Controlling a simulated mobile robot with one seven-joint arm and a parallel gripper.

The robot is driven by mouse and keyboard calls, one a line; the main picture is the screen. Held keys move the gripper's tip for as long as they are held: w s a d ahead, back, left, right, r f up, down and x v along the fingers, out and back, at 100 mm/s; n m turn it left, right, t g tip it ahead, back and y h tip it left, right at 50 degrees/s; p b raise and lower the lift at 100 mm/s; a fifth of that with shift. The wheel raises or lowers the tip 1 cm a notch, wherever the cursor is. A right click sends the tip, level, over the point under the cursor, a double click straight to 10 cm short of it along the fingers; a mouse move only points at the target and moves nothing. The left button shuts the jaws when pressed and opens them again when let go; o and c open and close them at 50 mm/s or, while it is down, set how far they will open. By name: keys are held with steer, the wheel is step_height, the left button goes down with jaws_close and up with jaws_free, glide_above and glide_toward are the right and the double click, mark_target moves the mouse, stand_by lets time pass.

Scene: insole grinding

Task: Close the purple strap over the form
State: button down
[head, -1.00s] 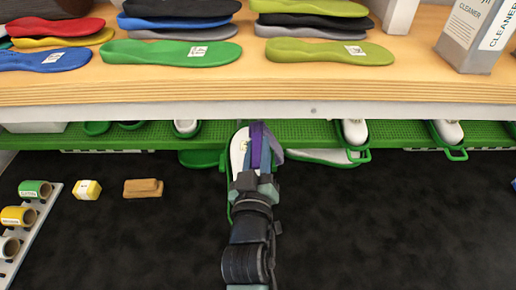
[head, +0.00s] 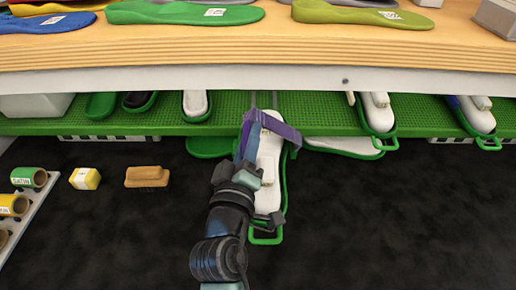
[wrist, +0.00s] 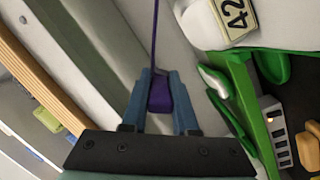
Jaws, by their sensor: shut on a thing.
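The white form (head: 268,165) lies in a green frame (head: 266,240) that sticks out from under the bench. The purple strap (head: 284,130) crosses the form near its far end in the head view, reaching the right edge. My gripper (head: 243,152) is to the left of the form, shut. The wrist view shows the blue fingers of my gripper (wrist: 160,80) closed on a purple strap piece (wrist: 160,96), with a thin purple band running up from it. The arm hides part of the form's left side.
A wooden bench top (head: 250,48) with coloured insoles overhangs the green shelf (head: 330,118). Other white forms (head: 378,112) stand on this shelf. A wooden brush (head: 146,176), a yellow block (head: 85,179) and a spool rack (head: 28,215) lie left. The dark floor at right is clear.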

steer(key=w+a+f+n+t+b, duration=0.1)
steer(key=a+f+n+b, duration=0.2)
steer(key=f+n+b, duration=0.2)
steer(key=shift+a+f+h+b, duration=0.2)
steer(key=shift+f+h+b, duration=0.3)
steer(key=shift+b, duration=1.1)
steer(key=shift+f+n, duration=0.1)
steer(key=shift+n, duration=0.2)
steer(key=c, duration=0.7)
jaws_free()
steer(key=b+v, duration=0.2)
steer(key=v, duration=1.1)
steer(key=shift+d+b, duration=0.1)
steer(key=shift+b, duration=0.25)
